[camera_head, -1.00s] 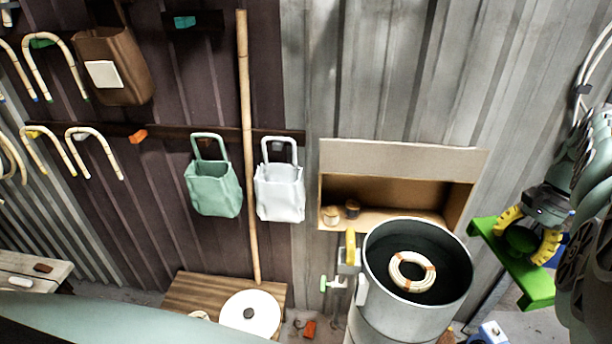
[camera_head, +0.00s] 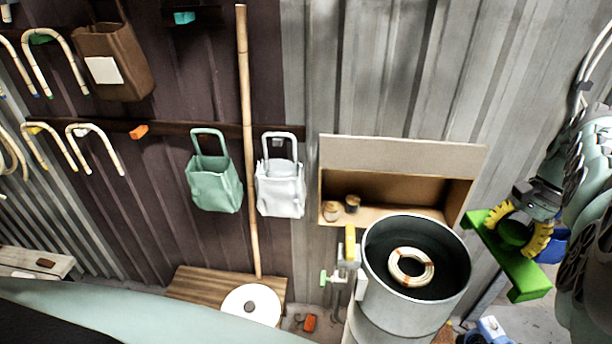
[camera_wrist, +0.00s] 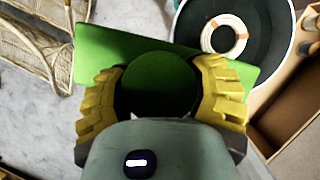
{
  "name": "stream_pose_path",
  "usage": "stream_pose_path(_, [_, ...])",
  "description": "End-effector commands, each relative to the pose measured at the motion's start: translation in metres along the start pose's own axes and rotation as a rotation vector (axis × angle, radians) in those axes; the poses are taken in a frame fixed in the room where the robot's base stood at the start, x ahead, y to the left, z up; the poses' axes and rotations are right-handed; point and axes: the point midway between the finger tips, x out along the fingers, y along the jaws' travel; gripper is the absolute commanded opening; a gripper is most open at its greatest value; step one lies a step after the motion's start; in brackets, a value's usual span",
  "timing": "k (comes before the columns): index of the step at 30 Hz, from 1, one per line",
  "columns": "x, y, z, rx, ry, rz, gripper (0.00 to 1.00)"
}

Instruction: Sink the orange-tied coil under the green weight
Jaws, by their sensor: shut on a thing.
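The orange-tied coil (camera_head: 411,267) is a pale ring with orange ties, lying inside the round metal drum (camera_head: 371,285) on its dark contents. It also shows in the wrist view (camera_wrist: 224,34). The green weight (camera_head: 528,279) is a flat green bar with a round green knob on top. My gripper (camera_head: 522,232), with yellow ribbed fingers, is shut on the knob and holds the weight to the right of the drum. In the wrist view the weight (camera_wrist: 110,48) spans between and beyond the fingers, and its right end overlaps the drum's edge.
A wooden wall box (camera_head: 335,187) with small jars stands behind the drum. A yellow-handled valve (camera_head: 350,243) is at the drum's left. Bags, including a white bag (camera_head: 281,188), hang on the wall. A white round lid (camera_head: 250,308) lies lower left.

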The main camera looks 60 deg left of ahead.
Motion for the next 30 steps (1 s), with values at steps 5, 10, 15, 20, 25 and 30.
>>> stream_pose_path(5, [-0.001, -0.008, 0.004, 0.007, -0.001, -0.002, 0.14])
stream_pose_path(10, [-0.001, -0.012, 0.006, 0.011, -0.001, -0.006, 0.14])
stream_pose_path(15, [0.0, -0.016, 0.008, 0.016, -0.001, -0.008, 0.14])
stream_pose_path(20, [0.002, -0.024, 0.013, 0.017, 0.0, -0.006, 0.14])
stream_pose_path(25, [0.005, -0.033, 0.016, 0.025, 0.002, -0.011, 0.14])
stream_pose_path(30, [0.007, -0.037, 0.019, 0.027, 0.001, -0.012, 0.14])
